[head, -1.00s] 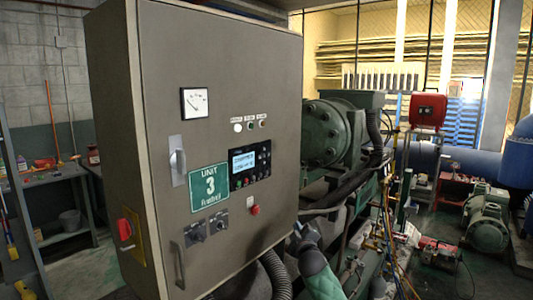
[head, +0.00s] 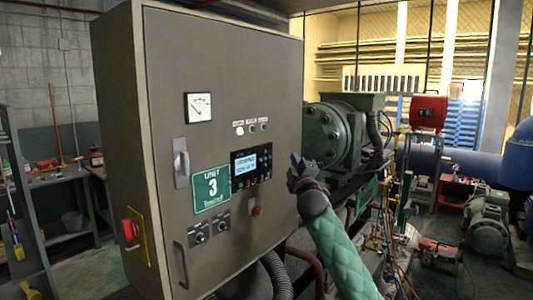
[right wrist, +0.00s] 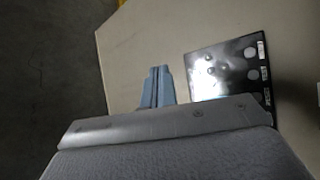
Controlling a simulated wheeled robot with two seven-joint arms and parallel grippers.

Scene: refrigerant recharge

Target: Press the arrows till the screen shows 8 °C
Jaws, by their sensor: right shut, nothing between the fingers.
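The controller (head: 262,173) is a black panel with a lit screen (head: 245,164) and small buttons, set in the grey cabinet door. The screen's text is too small to read. My right gripper (head: 296,166) is raised at the cabinet's right edge, level with the controller and apart from it. In the right wrist view its fingers (right wrist: 157,87) are together and empty. The glossy black controller (right wrist: 222,72) lies to their right there, with several round buttons; the arrows cannot be told apart. My left gripper is not in view.
Green machinery (head: 335,130) and hoses stand behind my right arm.

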